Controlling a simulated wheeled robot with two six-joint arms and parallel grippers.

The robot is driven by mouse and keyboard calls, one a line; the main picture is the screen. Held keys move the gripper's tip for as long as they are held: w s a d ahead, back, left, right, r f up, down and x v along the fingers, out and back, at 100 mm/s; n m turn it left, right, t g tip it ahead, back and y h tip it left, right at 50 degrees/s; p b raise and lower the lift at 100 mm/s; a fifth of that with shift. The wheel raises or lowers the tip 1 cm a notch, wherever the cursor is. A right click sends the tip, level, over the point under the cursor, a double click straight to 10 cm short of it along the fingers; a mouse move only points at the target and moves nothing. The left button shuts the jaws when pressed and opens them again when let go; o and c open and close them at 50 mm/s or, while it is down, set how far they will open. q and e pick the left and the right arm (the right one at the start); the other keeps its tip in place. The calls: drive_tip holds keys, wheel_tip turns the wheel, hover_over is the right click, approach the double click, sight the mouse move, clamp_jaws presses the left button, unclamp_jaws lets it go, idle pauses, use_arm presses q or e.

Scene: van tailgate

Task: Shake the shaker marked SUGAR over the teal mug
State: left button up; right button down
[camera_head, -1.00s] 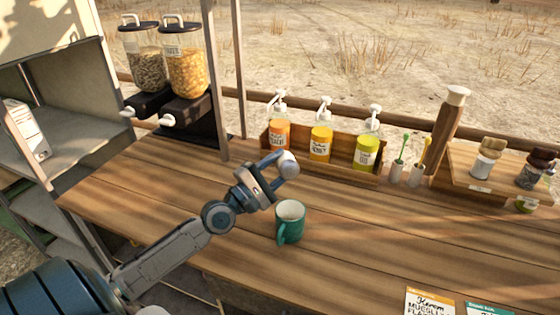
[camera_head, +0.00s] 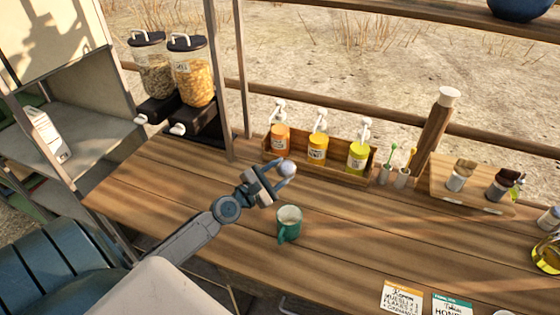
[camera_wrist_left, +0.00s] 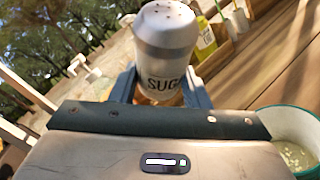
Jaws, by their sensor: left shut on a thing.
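The teal mug (camera_head: 288,229) stands upright on the wooden counter; in the left wrist view its rim and pale contents (camera_wrist_left: 292,140) show at the lower right. My left gripper (camera_head: 280,177) is shut on the shaker (camera_head: 287,168), just above and slightly left of the mug in the head view. In the left wrist view the shaker (camera_wrist_left: 166,40) has a silver cap with small holes and a label reading "SUG", the rest hidden. It sits between the two fingers (camera_wrist_left: 160,85). My right gripper is not in view.
A wooden rack (camera_head: 310,168) with several pump bottles stands behind the mug. Two cereal dispensers (camera_head: 190,75) stand at the back left. A small board with jars (camera_head: 475,195) is at the right. Cards (camera_head: 405,298) lie at the front. The counter right of the mug is clear.

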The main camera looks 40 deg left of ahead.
sight(280, 164)
use_arm(q)
drive_tip(key=shift+r+n+g+p, duration=0.7)
drive_tip(key=shift+r+n+p, duration=0.15)
drive_tip(key=shift+p, duration=2.45)
drive_tip(key=shift+f, duration=0.3)
drive_tip(key=shift+r+n+g, duration=0.2)
drive_tip(key=shift+n+g, duration=0.2)
drive_tip(key=shift+n, duration=0.15)
drive_tip(key=shift+r+n+g, duration=0.15)
drive_tip(key=shift+n+g, duration=0.15)
drive_tip(key=shift+n, duration=0.2)
drive_tip(key=shift+r+g+p, duration=0.35)
drive_tip(key=shift+g, duration=0.05)
drive_tip(key=shift+r+n+g+h, duration=0.2)
drive_tip(key=shift+n+g, duration=0.25)
drive_tip(key=shift+n, duration=0.2)
drive_tip(key=shift+r+n+g+h, duration=0.1)
drive_tip(key=shift+r+n+g, duration=0.05)
drive_tip(key=shift+n+g, duration=0.4)
